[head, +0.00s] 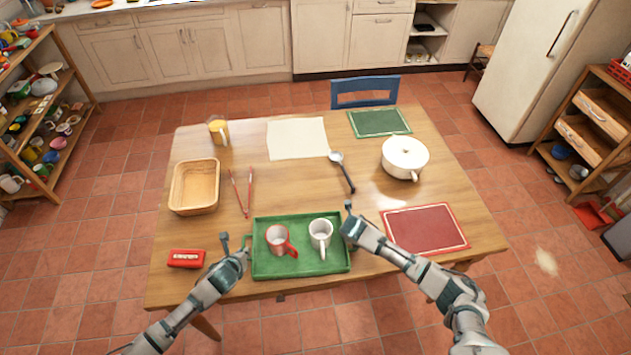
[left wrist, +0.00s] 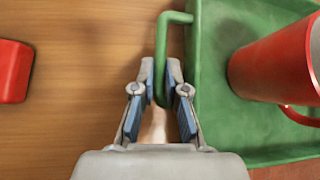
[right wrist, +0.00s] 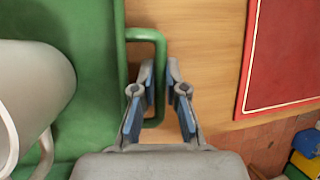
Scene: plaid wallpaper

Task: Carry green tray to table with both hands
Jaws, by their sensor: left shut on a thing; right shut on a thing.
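The green tray (head: 302,266) is over the wooden table's near edge, level as far as I can see; I cannot tell if it touches the wood. A red mug (head: 277,240) and a white mug (head: 320,234) stand upright in it. My left gripper (head: 243,250) is shut on the tray's left handle (left wrist: 162,60), which passes between its fingers in the left wrist view. My right gripper (head: 349,222) is shut on the right handle (right wrist: 160,75), seen between its fingers in the right wrist view.
The table (head: 285,185) also holds a red box (head: 186,259), wicker basket (head: 194,187), red tongs (head: 241,194), ladle (head: 343,172), white pot (head: 404,157), red mat (head: 425,229) and green mat (head: 379,122). A blue chair (head: 364,92) is behind it. Bare wood lies beyond the tray.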

